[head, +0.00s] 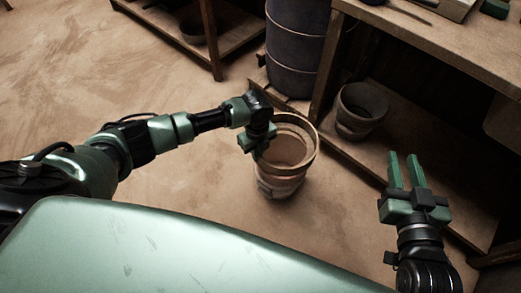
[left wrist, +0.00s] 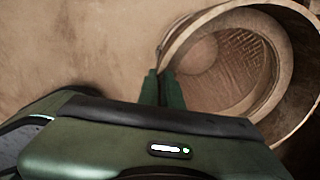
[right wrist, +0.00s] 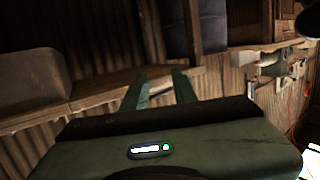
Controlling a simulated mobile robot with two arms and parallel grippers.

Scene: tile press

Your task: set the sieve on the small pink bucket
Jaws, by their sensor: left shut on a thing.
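The sieve (head: 311,148) is a round, tan, deep-rimmed ring. My left gripper (head: 262,148) is shut on its left rim. In the left wrist view the sieve (left wrist: 238,48) shows a mesh-like floor, with the closed fingers (left wrist: 160,88) at its rim. A small pinkish bucket (head: 280,186) stands on the floor directly below the sieve, its upper part hidden by it. I cannot tell whether the sieve touches the bucket's rim. My right gripper (head: 404,170) is open and empty, its two fingers apart, to the right of the bucket.
A dark barrel (head: 296,50) stands behind the sieve. Another bucket (head: 361,110) sits on the low shelf under the wooden bench (head: 450,42) at the right. A second shelf unit (head: 233,38) with a dark bowl stands at the back. The floor on the left is clear.

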